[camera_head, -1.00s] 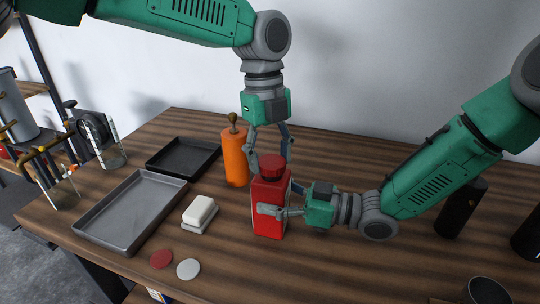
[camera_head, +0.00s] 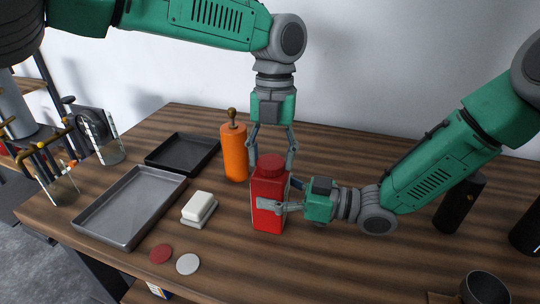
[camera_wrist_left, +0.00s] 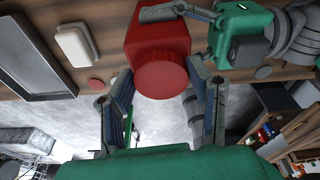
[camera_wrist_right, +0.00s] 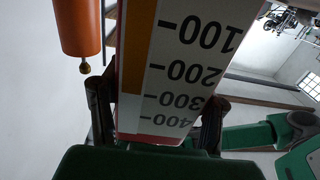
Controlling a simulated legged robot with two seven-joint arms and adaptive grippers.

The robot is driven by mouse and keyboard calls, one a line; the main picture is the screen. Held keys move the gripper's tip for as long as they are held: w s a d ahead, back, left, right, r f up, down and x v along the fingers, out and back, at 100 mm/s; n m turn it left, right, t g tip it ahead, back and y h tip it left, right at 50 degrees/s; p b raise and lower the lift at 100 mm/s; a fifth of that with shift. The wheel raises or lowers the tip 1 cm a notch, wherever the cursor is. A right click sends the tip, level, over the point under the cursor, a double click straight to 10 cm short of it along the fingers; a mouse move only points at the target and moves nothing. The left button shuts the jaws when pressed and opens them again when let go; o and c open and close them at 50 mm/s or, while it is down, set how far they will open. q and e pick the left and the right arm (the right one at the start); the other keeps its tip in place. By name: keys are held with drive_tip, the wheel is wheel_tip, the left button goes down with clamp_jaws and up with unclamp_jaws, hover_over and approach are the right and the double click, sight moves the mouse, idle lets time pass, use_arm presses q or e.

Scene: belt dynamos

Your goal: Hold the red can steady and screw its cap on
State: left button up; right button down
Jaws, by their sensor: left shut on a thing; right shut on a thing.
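The red can (camera_head: 268,197) stands upright on the wooden table; the left wrist view shows its top (camera_wrist_left: 158,38). Its red cap (camera_head: 271,164) sits at the can's mouth; how far it is threaded cannot be seen. My left gripper (camera_head: 272,163) points down from above, its fingers shut on either side of the cap, which also shows in the left wrist view (camera_wrist_left: 161,79). My right gripper (camera_head: 280,205) comes in from the right, shut around the can's body. The right wrist view shows the can's white scale face (camera_wrist_right: 180,75) with numbers between the fingers.
An orange bottle (camera_head: 234,154) stands close behind the can to the left. Soap on a dish (camera_head: 199,207), two discs (camera_head: 160,254), a grey tray (camera_head: 131,208) and a black tray (camera_head: 182,152) lie left. Dark containers (camera_head: 461,205) stand right. The table in front of the can is clear.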

use_arm(q)
drive_tip(key=m, duration=0.2)
drive_tip(key=shift+m, duration=0.4)
drive_tip(key=m, duration=0.4)
drive_tip(key=shift+s+d+f+y, duration=0.1)
drive_tip(key=shift+s+d+y, duration=0.1)
drive_tip(key=shift+y, duration=0.2)
drive_tip(key=shift+w+a+m+t, duration=0.15)
drive_tip(key=shift+m+t, duration=0.25)
drive_tip(key=shift+m, duration=0.4)
drive_tip(key=shift+w, duration=0.1)
drive_tip(key=o, duration=0.9)
drive_tip(key=shift+o, duration=0.2)
drive_tip(key=shift+r, duration=2.35)
